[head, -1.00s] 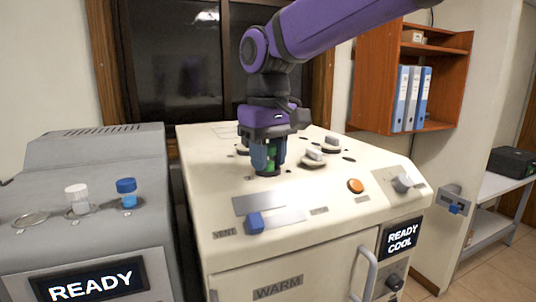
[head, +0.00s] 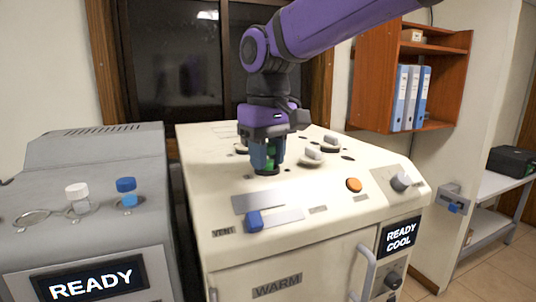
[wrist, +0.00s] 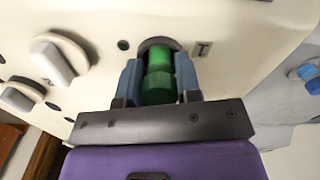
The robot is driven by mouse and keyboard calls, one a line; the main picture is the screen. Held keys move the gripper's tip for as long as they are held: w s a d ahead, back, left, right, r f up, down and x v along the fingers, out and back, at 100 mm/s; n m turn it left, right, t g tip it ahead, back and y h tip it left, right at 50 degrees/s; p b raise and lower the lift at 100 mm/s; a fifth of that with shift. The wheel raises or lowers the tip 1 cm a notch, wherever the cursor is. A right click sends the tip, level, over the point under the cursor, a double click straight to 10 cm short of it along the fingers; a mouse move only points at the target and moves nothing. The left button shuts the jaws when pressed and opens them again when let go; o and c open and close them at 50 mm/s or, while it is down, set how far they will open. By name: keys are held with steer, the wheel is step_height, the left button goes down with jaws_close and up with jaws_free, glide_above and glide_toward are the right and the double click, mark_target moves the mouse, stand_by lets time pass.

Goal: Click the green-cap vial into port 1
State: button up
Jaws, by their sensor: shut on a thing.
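The green-cap vial (wrist: 159,75) is between the blue-grey fingers of my gripper (wrist: 159,82) in the wrist view. My gripper (head: 266,158) is shut on its green cap and points down onto the top of the cream machine. The vial sits at a round port (wrist: 158,42) whose dark rim shows just past the cap. A label beside this port appears to read 1 (wrist: 203,49). The vial's lower part is hidden, so I cannot tell how deep it sits. In the head view the fingers mostly cover the green cap (head: 271,153).
The cream machine's top (head: 205,165) carries pale knobs (head: 313,154), a blue lever (head: 254,221) and an orange button (head: 354,185). Its screen reads READY COOL. At left, a grey machine (head: 95,150) holds a white-capped vial (head: 78,194) and a blue-capped vial (head: 127,190).

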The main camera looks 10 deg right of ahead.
steer(key=shift+s+f, duration=0.1)
steer(key=shift+f, duration=0.5)
steer(key=o, duration=0.8)
steer(key=shift+o, duration=0.3)
steer(key=shift+r, duration=0.35)
steer(key=shift+o, duration=0.7)
step_height(320, 180, up, 10)
steer(key=shift+r, duration=0.1)
steer(key=shift+d+r, duration=0.2)
steer(key=shift+r, duration=0.3)
steer(key=s+d+f+m+t, duration=0.2)
steer(key=s+d+f, duration=0.5)
steer(key=d, duration=0.5)
steer(key=s+d+f+m+t, duration=0.3)
steer(key=s+d+f, duration=0.4)
steer(key=s+d, duration=0.4)
steer(key=shift+d+f+m, duration=0.3)
steer(key=shift+d+m, duration=0.3)
steer(key=shift+s, duration=0.1)
